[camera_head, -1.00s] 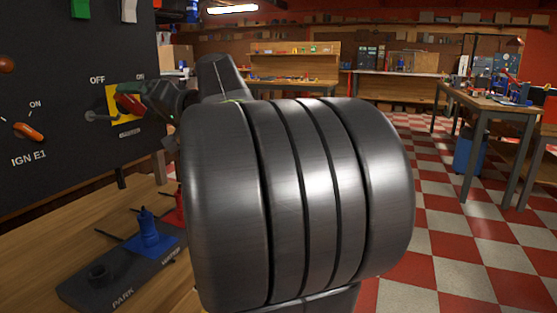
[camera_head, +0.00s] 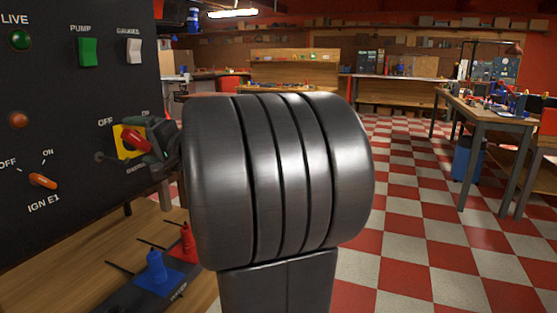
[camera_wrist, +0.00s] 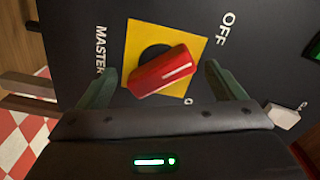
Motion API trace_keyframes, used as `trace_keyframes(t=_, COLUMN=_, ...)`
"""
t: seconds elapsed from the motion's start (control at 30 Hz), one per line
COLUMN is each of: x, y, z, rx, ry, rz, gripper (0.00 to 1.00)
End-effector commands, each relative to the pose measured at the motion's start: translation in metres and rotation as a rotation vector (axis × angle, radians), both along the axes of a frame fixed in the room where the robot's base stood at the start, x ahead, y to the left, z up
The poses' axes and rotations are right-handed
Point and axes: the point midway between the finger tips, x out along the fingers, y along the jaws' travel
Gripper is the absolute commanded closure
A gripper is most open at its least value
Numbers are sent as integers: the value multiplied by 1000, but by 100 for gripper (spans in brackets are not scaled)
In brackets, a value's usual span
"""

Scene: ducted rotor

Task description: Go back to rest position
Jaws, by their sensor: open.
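The red rotary switch handle (camera_head: 137,141) sits on a yellow plate (camera_head: 120,150) on the dark panel, near the OFF and ON labels. In the wrist view the handle (camera_wrist: 162,74) lies slanted across the yellow plate (camera_wrist: 193,47), with OFF and MASTER lettering beside it. My gripper (camera_head: 150,147) is at the panel, close in front of the handle. In the wrist view my gripper (camera_wrist: 160,76) is open, its two greenish fingers spread on either side of the handle with visible gaps. My own dark arm hides much of the middle of the head view.
The panel (camera_head: 75,110) also carries a green LIVE lamp (camera_head: 19,40), a green PUMP switch (camera_head: 88,52), a white GAUGES switch (camera_head: 134,50) and an orange IGN E1 knob (camera_head: 43,181). Blue (camera_head: 156,268) and red (camera_head: 187,243) pieces stand below. Checkered floor (camera_head: 420,220) is open at right.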

Motion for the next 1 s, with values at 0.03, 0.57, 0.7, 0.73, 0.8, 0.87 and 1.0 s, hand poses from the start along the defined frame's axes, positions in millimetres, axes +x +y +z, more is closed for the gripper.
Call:
trace_keyframes(t=0.03, x=0, y=0, z=5, rx=9, ry=24, rz=-1, gripper=11)
trace_keyframes(t=0.57, x=0, y=0, z=5, rx=109, ry=265, rz=0, gripper=11)
trace_keyframes(t=0.7, x=0, y=0, z=5, rx=134, ry=325, rz=-1, gripper=11)
trace_keyframes(t=0.73, x=0, y=0, z=5, rx=138, ry=338, rz=-2, gripper=11)
trace_keyframes(t=0.8, x=0, y=0, z=5, rx=150, ry=367, rz=-1, gripper=11)
trace_keyframes(t=0.87, x=0, y=0, z=5, rx=161, ry=392, rz=0, gripper=11)
trace_keyframes(t=1.0, x=0, y=0, z=5, rx=186, ry=452, rz=0, gripper=11)
